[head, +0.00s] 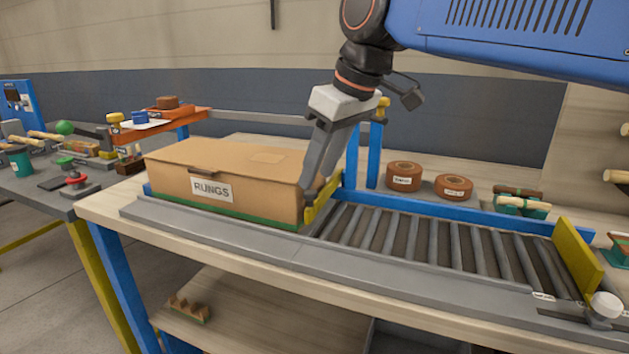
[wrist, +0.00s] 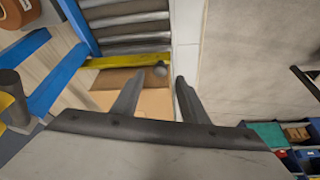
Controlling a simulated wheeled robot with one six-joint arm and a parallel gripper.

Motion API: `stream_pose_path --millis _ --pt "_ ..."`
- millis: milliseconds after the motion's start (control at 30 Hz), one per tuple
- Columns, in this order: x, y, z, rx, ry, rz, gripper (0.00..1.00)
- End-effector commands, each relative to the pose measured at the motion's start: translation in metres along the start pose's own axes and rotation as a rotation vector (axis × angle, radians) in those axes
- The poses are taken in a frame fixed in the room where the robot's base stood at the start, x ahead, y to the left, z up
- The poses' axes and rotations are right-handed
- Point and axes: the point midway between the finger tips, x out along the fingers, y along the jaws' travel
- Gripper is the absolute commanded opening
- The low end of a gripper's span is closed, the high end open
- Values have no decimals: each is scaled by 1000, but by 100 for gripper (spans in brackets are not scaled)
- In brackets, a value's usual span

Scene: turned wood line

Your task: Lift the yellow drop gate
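The yellow drop gate (head: 324,200) stands across the roller conveyor, right at the right end of the cardboard box marked RUNGS (head: 225,178). My gripper (head: 312,188) hangs down in front of the gate and hides part of it. In the wrist view the gate is a yellow bar (wrist: 115,62) just beyond my fingertips, with a grey round knob (wrist: 160,69) on it. The fingers of my gripper (wrist: 157,80) are apart, and the knob lies between them in the picture. I cannot tell whether either finger touches it. The box (wrist: 155,104) shows below the bar.
The conveyor rollers (head: 420,238) right of the gate are empty, up to a yellow end plate (head: 577,254). Blue posts (head: 374,155) stand behind the gate. Two brown rolls (head: 403,176) sit behind the blue rail. A white knob (head: 607,304) is at the right front.

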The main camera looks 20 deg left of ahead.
Motion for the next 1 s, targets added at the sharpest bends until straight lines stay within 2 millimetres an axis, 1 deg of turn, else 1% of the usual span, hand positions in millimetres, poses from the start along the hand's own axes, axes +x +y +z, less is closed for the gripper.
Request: stream_pose_path --millis 33,100,233,400,633,667,700,767,800,833,1000 --pt "8 0 0 0 -2 -1 40" --pt "16 0 0 0 -2 -1 40" --pt "28 0 0 0 0 0 40" --pt "33 0 0 0 0 0 40" --pt "34 0 0 0 1 0 40" --pt "34 0 0 0 1 0 35" --pt "34 0 0 0 1 0 26" --pt "34 0 0 0 1 0 11" --pt "34 0 0 0 1 1 2" --pt "34 0 0 0 1 1 0" --pt "33 0 0 1 0 -2 0"
